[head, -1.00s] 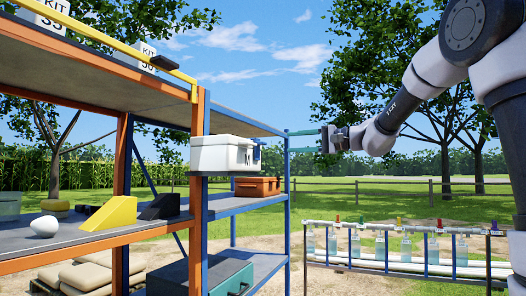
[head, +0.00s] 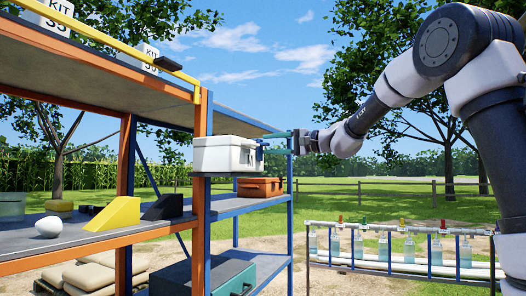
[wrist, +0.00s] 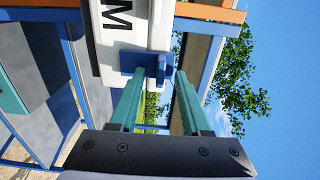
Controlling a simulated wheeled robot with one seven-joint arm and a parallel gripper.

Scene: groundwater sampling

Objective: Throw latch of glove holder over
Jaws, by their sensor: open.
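The glove holder is a white box (head: 222,155) on the blue-and-orange rack. Its side, marked with a dark letter M, shows in the wrist view (wrist: 108,60). A blue latch (wrist: 140,63) sticks out from the box near the fingertips; in the head view it is a small blue piece (head: 259,153) at the box's right end. My gripper (wrist: 158,78) is open, its two green fingers pointing at the latch, with the latch's outer part near the gap between their tips. I cannot tell whether they touch. My gripper (head: 272,136) also shows in the head view.
The rack's blue post (head: 290,220) stands close by my gripper. An orange case (head: 259,187) sits on the shelf below the box, and a teal case (head: 225,276) lower still. A rail with several bottles (head: 400,233) stands at right. Open grass lies behind.

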